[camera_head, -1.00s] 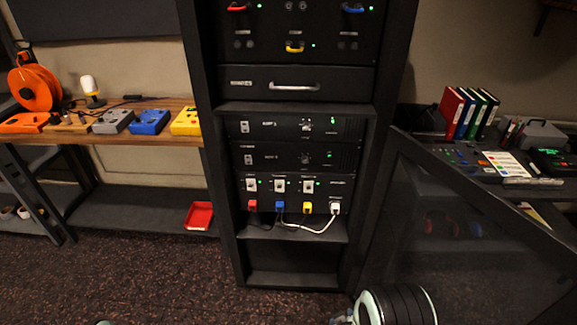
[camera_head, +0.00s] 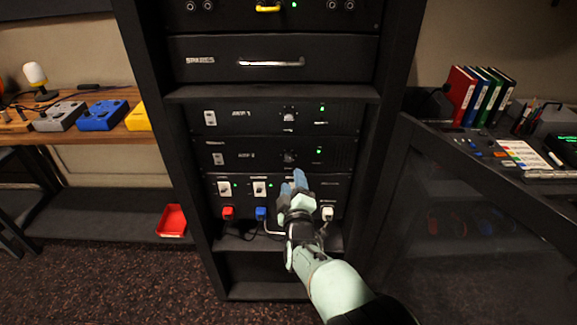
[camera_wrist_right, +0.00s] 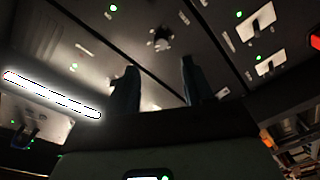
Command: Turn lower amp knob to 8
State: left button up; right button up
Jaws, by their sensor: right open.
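The lower amp, labelled AMP 2 (camera_head: 225,155), sits in the black rack under AMP 1 (camera_head: 228,115). Its dark round knob (camera_head: 289,157) is at the middle of its panel; its setting is too small to read. My right gripper (camera_head: 294,181) is open and empty, just below this knob and in front of the switch panel, hiding part of it. In the right wrist view, my two dark fingers (camera_wrist_right: 159,86) stand apart, with a dark knob (camera_wrist_right: 161,41) beyond the tips, roughly between them. I see no contact. My left gripper is not in view.
The upper amp's similar knob (camera_head: 289,115) is just above. An open rack door (camera_head: 460,185) stands to the right.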

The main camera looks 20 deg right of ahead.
aim_at(290, 160)
jog(key=w+b, duration=0.1)
jog(key=w, duration=0.2)
jog(key=w+d+b, duration=0.1)
jog(key=w, duration=0.3)
jog(key=shift+w+d+f, duration=0.15)
jog(key=shift+d, duration=0.05)
jog(key=shift+w+d, duration=0.1)
jog(key=shift+w, duration=0.7)
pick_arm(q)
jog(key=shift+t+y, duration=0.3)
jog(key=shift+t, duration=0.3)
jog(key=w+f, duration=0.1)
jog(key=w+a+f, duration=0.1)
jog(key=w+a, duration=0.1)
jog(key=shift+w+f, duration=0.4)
pick_arm(e)
grip_shut()
